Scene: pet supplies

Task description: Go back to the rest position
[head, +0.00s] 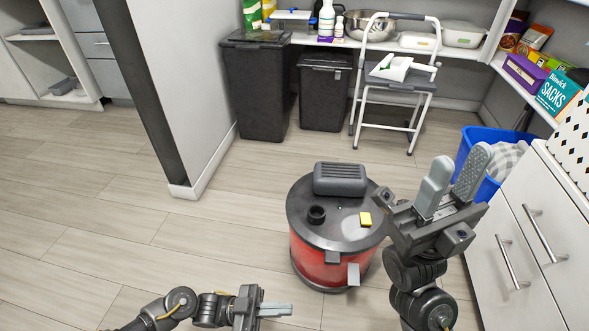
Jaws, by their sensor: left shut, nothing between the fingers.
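My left gripper (284,310) is low at the bottom centre of the head view, pointing right. Its fingers are together and hold nothing. My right gripper (458,168) is raised at the right, pointing up. Its two grey fingers stand apart with a gap between them, and I see nothing held there. Both grippers are in front of the red and black canister vacuum, apart from it as far as I can tell.
The red and black canister vacuum (309,232) stands on the wood floor between my arms. White drawers (535,250) and a blue bin (470,145) are close on the right. A step stool (393,88) and black bins (256,85) stand behind. The floor at left is clear.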

